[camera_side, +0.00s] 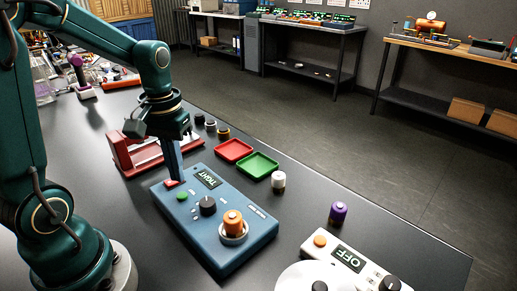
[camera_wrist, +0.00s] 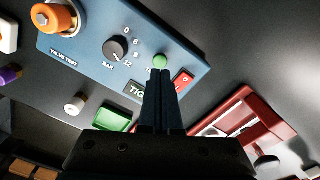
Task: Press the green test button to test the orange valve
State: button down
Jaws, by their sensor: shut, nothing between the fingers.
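The blue valve test box (camera_side: 225,248) stands on the dark bench. The green test button (camera_side: 182,196) is on its top and also shows in the wrist view (camera_wrist: 160,61). The orange valve (camera_side: 232,220) sits upright in a round socket on the box; it shows at the wrist view's upper left (camera_wrist: 55,18). The display (camera_side: 208,179) reads TIGHT. My gripper (camera_side: 173,180) is shut and empty, pointing down at the box's far-left corner by a red patch (camera_wrist: 185,82). In the wrist view the fingertips (camera_wrist: 160,73) appear just short of the button. Contact is unclear.
A black dial (camera_side: 207,206) lies between button and valve. A red stand (camera_side: 130,152), a red tray (camera_side: 233,151), a green tray (camera_side: 258,165) and a white-and-brown cap (camera_side: 278,182) are nearby. A purple valve (camera_side: 338,213) and a white device reading OFF (camera_side: 348,259) are at right.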

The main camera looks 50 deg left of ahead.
notch_tip(320, 180, up, 6)
dwell(0.7)
dwell(0.8)
jog(key=s+d+m+t, duration=0.5)
jog(key=d+m, duration=0.1)
jog(key=d, duration=0.3)
jog(key=shift+s+d+r+t, duration=0.15)
jog(key=shift+s+r+t, duration=0.15)
jog(key=shift+s+r, duration=0.1)
